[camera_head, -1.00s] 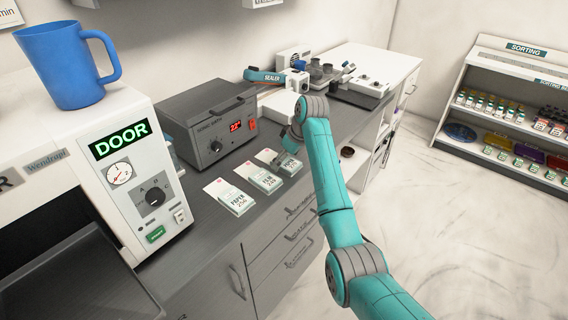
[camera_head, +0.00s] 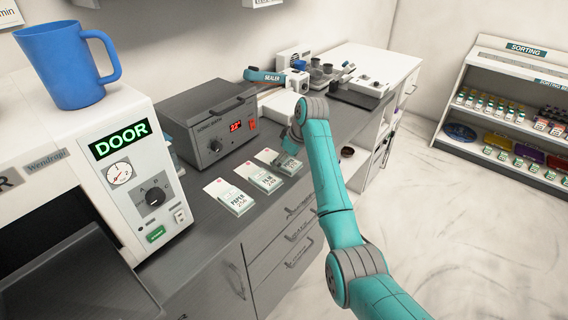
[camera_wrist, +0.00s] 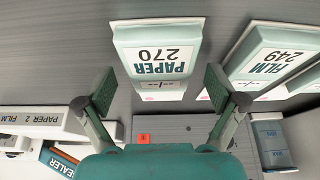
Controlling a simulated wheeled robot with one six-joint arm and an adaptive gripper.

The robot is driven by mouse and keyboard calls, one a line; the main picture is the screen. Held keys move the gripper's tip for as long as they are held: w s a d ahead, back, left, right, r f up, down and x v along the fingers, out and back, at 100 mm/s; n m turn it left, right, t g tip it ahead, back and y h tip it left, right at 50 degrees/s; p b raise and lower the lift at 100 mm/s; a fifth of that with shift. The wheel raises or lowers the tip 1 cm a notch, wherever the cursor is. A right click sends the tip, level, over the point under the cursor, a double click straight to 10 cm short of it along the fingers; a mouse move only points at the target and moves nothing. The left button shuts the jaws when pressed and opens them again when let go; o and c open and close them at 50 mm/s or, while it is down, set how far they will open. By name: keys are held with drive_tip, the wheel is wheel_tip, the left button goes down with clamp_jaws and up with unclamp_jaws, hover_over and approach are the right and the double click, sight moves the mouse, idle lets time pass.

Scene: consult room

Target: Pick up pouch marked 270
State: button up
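The pouch marked 270 (camera_wrist: 158,58) is a pale teal packet with a white label reading PAPER 270. It lies flat on the grey counter, and its label looks upside down in the wrist view. In the head view this end pouch (camera_head: 270,156) is partly hidden by my gripper (camera_head: 291,147). In the wrist view my gripper (camera_wrist: 158,88) is open, with its two fingers apart on either side of the pouch's lower end. Nothing is held between them. I cannot tell how high the fingertips are above the counter.
A FILM 249 pouch (camera_wrist: 268,62) lies close beside it, with a PAPER 256 pouch (camera_head: 231,197) beyond. A grey sonic bath (camera_head: 208,122) stands behind the pouches. A sealer (camera_head: 277,78) stands farther along the counter. The counter's front edge is close to the pouches.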

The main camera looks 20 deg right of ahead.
drive_tip(key=c, duration=0.8)
